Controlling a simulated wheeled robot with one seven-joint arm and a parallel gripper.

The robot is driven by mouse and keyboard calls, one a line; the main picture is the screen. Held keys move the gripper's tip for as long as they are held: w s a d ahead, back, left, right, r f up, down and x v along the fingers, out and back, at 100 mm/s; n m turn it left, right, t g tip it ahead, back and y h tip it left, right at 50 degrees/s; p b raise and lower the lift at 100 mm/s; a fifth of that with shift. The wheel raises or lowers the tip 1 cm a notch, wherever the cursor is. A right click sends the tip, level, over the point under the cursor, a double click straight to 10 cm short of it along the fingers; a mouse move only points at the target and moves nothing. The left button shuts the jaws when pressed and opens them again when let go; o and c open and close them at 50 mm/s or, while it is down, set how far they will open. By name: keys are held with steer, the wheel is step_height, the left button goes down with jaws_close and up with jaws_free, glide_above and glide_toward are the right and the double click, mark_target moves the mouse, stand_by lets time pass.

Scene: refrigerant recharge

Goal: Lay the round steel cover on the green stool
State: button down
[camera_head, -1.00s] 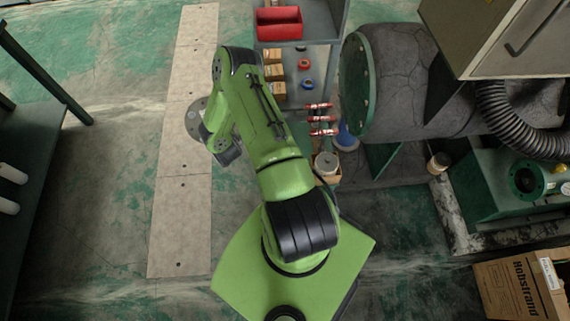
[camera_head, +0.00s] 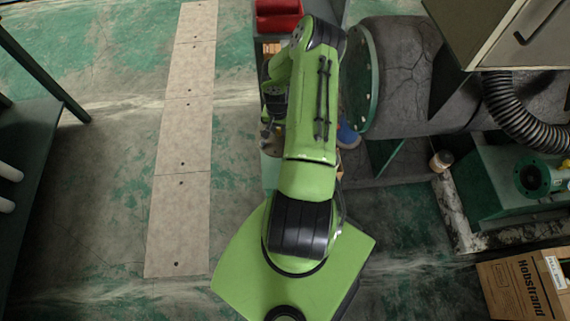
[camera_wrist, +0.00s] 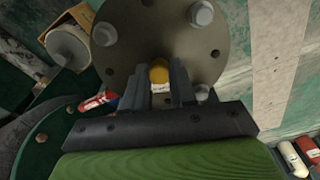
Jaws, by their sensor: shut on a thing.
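The round steel cover (camera_wrist: 130,30) is a grey disc with bolts around its rim, seen in the wrist view just beyond my fingers. My gripper (camera_wrist: 170,82) is shut on the cover at its middle, where a small yellow part shows between the fingers. In the head view my arm hides most of the cover and the fingertips. I cannot make out the green stool for certain in either view. A pale green patch beside my arm in the head view is too covered to name.
A large grey tank with a green bolted flange (camera_head: 361,80) stands right of my arm. A shelf with a red bin (camera_head: 278,14) is behind my arm. A cardboard box (camera_head: 522,290) is at the lower right. Pale floor plates (camera_head: 184,150) and open floor lie left.

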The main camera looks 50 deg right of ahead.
steer(key=shift+s+d+r+m+y, duration=0.1)
steer(key=shift+s+m+y, duration=0.05)
steer(key=shift+s, duration=0.3)
steer(key=shift+s+d+r+m+y, duration=0.1)
steer(key=shift+s+m+y, duration=0.05)
steer(key=shift+s, duration=0.3)
steer(key=shift+s+f, duration=0.1)
steer(key=shift+s, duration=0.15)
step_height(320, 180, down, 17)
steer(key=b, duration=0.8)
steer(key=c, duration=0.9)
jaws_free()
steer(key=shift+a, duration=0.1)
